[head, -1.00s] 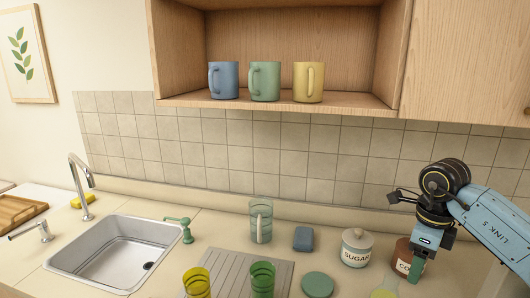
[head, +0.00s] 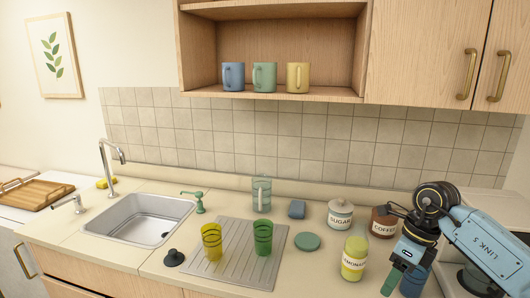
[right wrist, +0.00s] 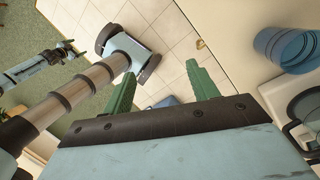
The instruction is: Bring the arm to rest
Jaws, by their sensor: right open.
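My right gripper (head: 392,281) is at the lower right of the head view, pointing down near the counter's front edge, beside a blue cup (head: 415,283). In the right wrist view its two green fingers (right wrist: 163,88) stand apart with nothing between them, above the tiled floor. The blue cup (right wrist: 286,46) shows at the upper right there, apart from the fingers. The head view does not show my left gripper. An arm of mine shows small at the left of the right wrist view, its jaws too small to read.
The lemonade jar (head: 354,258), coffee canister (head: 383,222) and sugar canister (head: 340,214) stand left of my right arm. Yellow (head: 212,242) and green (head: 262,238) glasses stand on the ribbed drainboard (head: 233,268). The sink (head: 140,220) is left. Three mugs sit on the shelf (head: 330,95).

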